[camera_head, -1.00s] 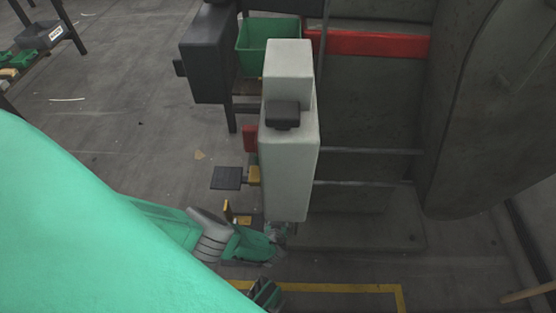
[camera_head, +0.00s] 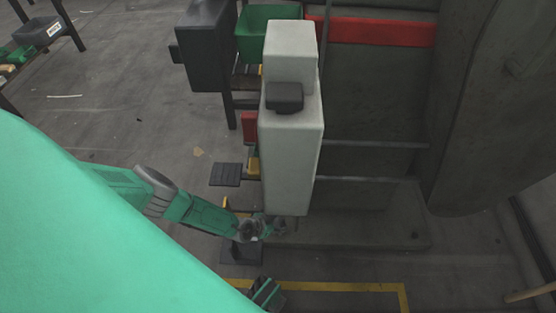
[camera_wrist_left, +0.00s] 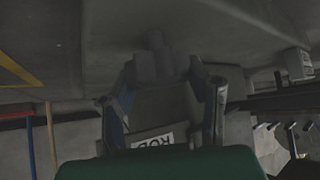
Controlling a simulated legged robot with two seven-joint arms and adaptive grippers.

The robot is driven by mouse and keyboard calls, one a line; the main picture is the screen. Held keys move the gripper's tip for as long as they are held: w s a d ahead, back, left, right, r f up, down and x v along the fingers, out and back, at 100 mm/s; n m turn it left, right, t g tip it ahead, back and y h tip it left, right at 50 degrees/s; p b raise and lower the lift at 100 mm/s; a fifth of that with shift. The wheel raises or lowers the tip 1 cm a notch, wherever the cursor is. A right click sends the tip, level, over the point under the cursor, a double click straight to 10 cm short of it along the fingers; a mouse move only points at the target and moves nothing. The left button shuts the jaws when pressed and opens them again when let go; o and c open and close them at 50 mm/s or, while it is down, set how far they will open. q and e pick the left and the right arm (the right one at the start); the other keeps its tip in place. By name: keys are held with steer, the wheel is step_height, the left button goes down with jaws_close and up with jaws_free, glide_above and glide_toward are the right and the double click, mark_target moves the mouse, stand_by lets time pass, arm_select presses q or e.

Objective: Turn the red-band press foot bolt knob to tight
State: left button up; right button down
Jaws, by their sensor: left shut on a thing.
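The press with the red band (camera_head: 380,32) stands right of centre in the head view. Its pale grey upright housing (camera_head: 290,150) is in front of it. My left gripper (camera_head: 277,228) is low beside the foot of this housing, at the machine's base. In the left wrist view my left gripper (camera_wrist_left: 157,68) is shut on a small grey knob (camera_wrist_left: 154,42) against a grey surface. In the head view the knob is too small and covered to make out, and its turn position cannot be read.
A green bin (camera_head: 268,38) and a dark box (camera_head: 205,50) are behind the housing. A flat dark pedal (camera_head: 226,174) is left of it. A yellow floor line (camera_head: 340,287) runs in front. Open floor lies to the left.

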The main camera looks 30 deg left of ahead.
arm_select(q)
steer(key=shift+w+m+h, duration=0.1)
steer(key=shift+m+h, duration=0.4)
steer(key=shift+m, duration=0.1)
steer(key=o, duration=1.2)
steer(key=shift+c, duration=0.2)
steer(key=shift+s+a+r, duration=0.15)
steer(key=shift+s+r, duration=0.05)
steer(key=shift+s, duration=0.25)
steer(key=v, duration=1.1)
steer(key=shift+w+r, duration=0.2)
